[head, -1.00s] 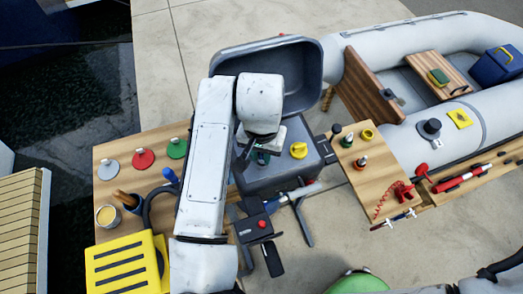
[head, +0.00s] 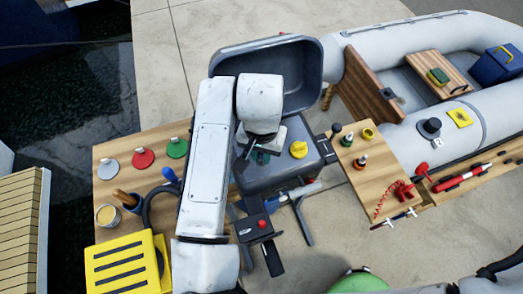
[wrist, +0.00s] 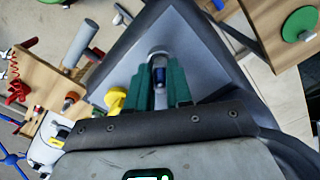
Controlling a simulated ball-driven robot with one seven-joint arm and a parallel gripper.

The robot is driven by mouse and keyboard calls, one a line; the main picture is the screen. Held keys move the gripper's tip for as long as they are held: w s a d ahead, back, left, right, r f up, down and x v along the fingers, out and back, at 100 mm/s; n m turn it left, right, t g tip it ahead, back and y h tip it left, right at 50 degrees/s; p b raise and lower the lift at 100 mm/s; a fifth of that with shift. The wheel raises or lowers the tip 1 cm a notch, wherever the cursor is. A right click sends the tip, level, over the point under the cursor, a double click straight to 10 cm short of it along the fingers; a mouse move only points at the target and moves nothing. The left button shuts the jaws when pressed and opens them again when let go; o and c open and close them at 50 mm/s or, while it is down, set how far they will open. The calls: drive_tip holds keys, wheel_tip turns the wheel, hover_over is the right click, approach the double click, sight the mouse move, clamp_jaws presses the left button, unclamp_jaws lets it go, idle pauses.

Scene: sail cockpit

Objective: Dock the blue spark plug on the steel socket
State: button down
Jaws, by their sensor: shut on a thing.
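My gripper (wrist: 160,90), with green fingers, is shut on a small dark blue thing (wrist: 159,74), which looks like the blue spark plug. It is mostly hidden between the fingers. A pale metal rounded shape (wrist: 158,52) shows just beyond the fingertips and may be the steel socket; I cannot tell whether the plug touches it. In the head view my gripper (head: 262,157) is low over the grey engine housing (head: 270,182), and the wrist hides the plug and socket.
A yellow cap (head: 299,150) sits on the housing right beside my gripper; it also shows in the wrist view (wrist: 115,100). A raised grey cover (head: 303,75) stands behind. A wooden board (head: 378,190) with small parts is at the right, and a workbench (head: 110,195) at the left.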

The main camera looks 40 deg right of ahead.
drive_tip(key=shift+f, duration=0.4)
drive_tip(key=c, duration=1.3)
unclamp_jaws()
drive_tip(key=shift+r+p, duration=1.9)
drive_tip(key=shift+r, duration=3.6)
